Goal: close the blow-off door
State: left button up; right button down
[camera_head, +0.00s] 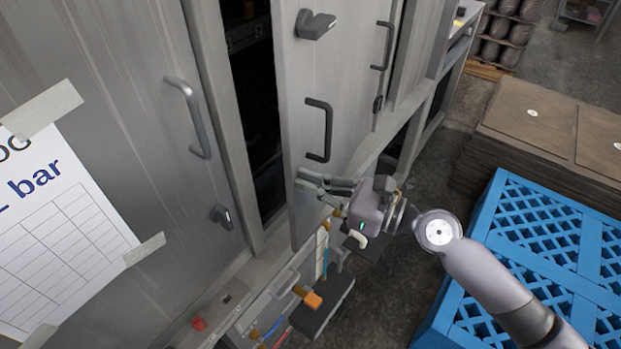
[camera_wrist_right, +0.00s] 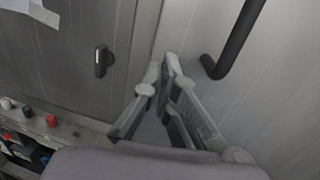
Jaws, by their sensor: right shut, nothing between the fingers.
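A grey metal door (camera_head: 345,80) with a black bar handle (camera_head: 319,131) stands partly open, with a dark gap (camera_head: 257,110) along its left side. No label shows whether it is the blow-off door. My right gripper (camera_head: 302,180) is shut and empty, with its fingertips close to the door's lower left edge, below the handle. Contact cannot be told. In the wrist view the closed fingertips (camera_wrist_right: 168,62) are in front of the door edge, and the black handle (camera_wrist_right: 236,40) is to their right. My left gripper is not in view.
A second grey door (camera_head: 140,100) with a grey handle (camera_head: 190,115) and a small latch (camera_head: 221,217) is on the left. Below are valves, hoses and a red knob (camera_head: 199,323). A blue pallet (camera_head: 480,238) and stacked brown sheets (camera_head: 540,110) are at right.

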aim_at(296, 177)
jog(key=shift+m+t+h, duration=0.5)
jog(key=shift+m+t, duration=0.1)
jog(key=shift+t, duration=0.2)
jog(key=p+x, duration=0.1)
jog(key=p, duration=0.1)
jog(key=p+x, duration=0.4)
jog(key=shift+a+r, duration=0.15)
jog(key=shift+r, duration=0.15)
jog(key=shift+a+f, duration=0.3)
jog(key=shift+a, duration=0.05)
